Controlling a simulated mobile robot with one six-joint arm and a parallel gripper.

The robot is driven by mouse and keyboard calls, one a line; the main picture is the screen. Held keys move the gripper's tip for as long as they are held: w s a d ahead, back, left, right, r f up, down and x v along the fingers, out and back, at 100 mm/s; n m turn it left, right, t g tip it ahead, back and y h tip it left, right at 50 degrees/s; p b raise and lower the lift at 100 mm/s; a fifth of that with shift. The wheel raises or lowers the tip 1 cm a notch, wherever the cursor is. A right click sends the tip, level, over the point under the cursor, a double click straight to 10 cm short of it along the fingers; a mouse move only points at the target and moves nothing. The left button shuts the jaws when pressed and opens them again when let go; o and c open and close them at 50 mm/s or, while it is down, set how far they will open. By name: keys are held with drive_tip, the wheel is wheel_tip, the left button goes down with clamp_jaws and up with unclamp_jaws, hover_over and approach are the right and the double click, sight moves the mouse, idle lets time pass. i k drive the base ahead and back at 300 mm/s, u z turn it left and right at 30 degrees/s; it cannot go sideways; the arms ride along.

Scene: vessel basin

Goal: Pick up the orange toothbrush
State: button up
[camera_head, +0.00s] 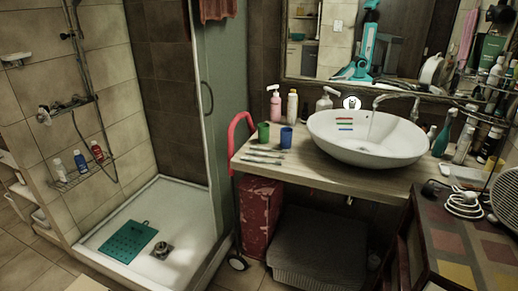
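Several thin, stick-like items that look like toothbrushes (264,154) lie on the left part of the wooden counter, in front of two cups; they look pale and too small to tell an orange one. Inside the white basin (385,152), short thin green, reddish (345,124) and blue strips show against the inner back-left wall; I cannot tell whether the reddish one is the orange toothbrush. My gripper is not in view.
A green cup (263,132) and a blue cup (286,137) stand left of the basin, with pump bottles (275,103) behind. A faucet (398,98) rises behind the basin. Bottles (465,143) crowd the right. A patterned cabinet (450,240) stands at front right.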

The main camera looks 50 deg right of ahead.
sight(264, 149)
drive_tip(key=i, duration=0.85)
drive_tip(key=z, duration=0.05)
